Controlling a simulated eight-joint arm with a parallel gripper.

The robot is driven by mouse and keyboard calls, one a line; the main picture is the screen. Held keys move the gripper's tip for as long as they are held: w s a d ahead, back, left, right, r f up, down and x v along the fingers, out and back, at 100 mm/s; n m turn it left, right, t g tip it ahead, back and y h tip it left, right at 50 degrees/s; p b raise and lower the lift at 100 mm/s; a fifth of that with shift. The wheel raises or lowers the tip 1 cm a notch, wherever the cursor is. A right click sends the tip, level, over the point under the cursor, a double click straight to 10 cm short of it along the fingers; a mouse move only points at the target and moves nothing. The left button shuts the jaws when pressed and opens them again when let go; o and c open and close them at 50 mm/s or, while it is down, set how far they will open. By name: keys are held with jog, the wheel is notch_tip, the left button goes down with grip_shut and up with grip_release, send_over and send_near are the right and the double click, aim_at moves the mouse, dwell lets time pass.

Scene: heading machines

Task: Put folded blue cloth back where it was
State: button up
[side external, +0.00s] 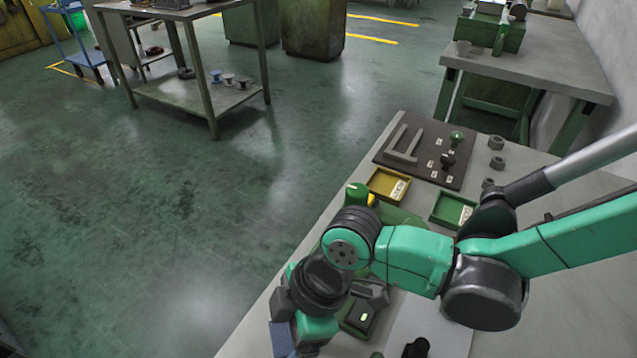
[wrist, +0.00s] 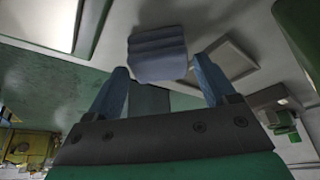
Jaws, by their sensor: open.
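The folded blue cloth (wrist: 158,52) is a small grey-blue stack of layers in the wrist view. It lies on the pale surface, in line with the gap between the fingertips of my gripper (wrist: 160,68). The two blue fingers are spread apart, one on each side of the cloth's near end. I cannot tell whether either finger touches it. In the side external view my gripper (side external: 290,335) is low at the bench's front-left edge, and I cannot make out the cloth there.
A pale square outline (wrist: 238,62) lies right of the cloth in the wrist view. The bench (side external: 300,270) carries a yellow tray (side external: 388,184), a green tray (side external: 452,209), a dark board (side external: 425,150) and several grey nuts (side external: 496,142). Open floor lies left of the bench.

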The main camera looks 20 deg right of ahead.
jog(key=v, duration=1)
jog(key=w+d+r+m+t+h, duration=0.1)
jog(key=w+d+m+t+h, duration=0.1)
jog(key=d+m, duration=0.7)
jog(key=w+d+r+m+t+h, duration=0.1)
jog(key=d+m+t, duration=0.4)
jog(key=d, duration=1.4)
jog(key=w+m+h, duration=0.1)
jog(key=m, duration=0.3)
jog(key=shift+r+h, duration=0.3)
jog(key=shift+r, duration=0.05)
